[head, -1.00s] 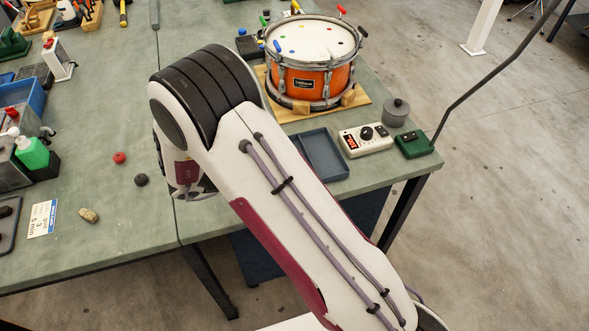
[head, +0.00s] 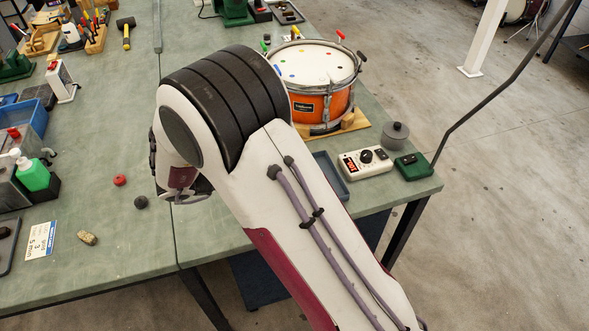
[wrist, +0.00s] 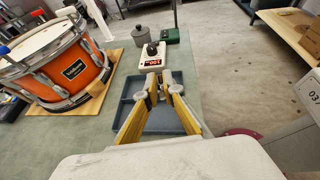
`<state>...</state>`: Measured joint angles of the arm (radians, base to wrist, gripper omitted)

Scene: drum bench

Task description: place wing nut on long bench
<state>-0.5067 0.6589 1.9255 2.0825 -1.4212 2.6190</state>
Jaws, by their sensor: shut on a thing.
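My gripper (wrist: 160,92) shows in the wrist view with its two yellow fingers brought close together on something small. The wing nut cannot be made out between the fingertips. Behind the fingers lies a shallow blue-grey tray (wrist: 133,117). In the head view my arm hides most of my gripper. The green bench top (head: 105,235) has a seam running front to back. One part lies left of the seam and another part (head: 215,240) lies right of it. I cannot tell which part is called the long bench.
An orange drum (head: 322,100) stands on a wooden board at the right, near a control box (head: 365,163), a grey lidded pot (head: 396,134) and a green box (head: 413,165). A red ball (head: 120,180), a dark ball (head: 141,202) and a cork-like piece (head: 87,238) lie left of the seam, with clear surface around them.

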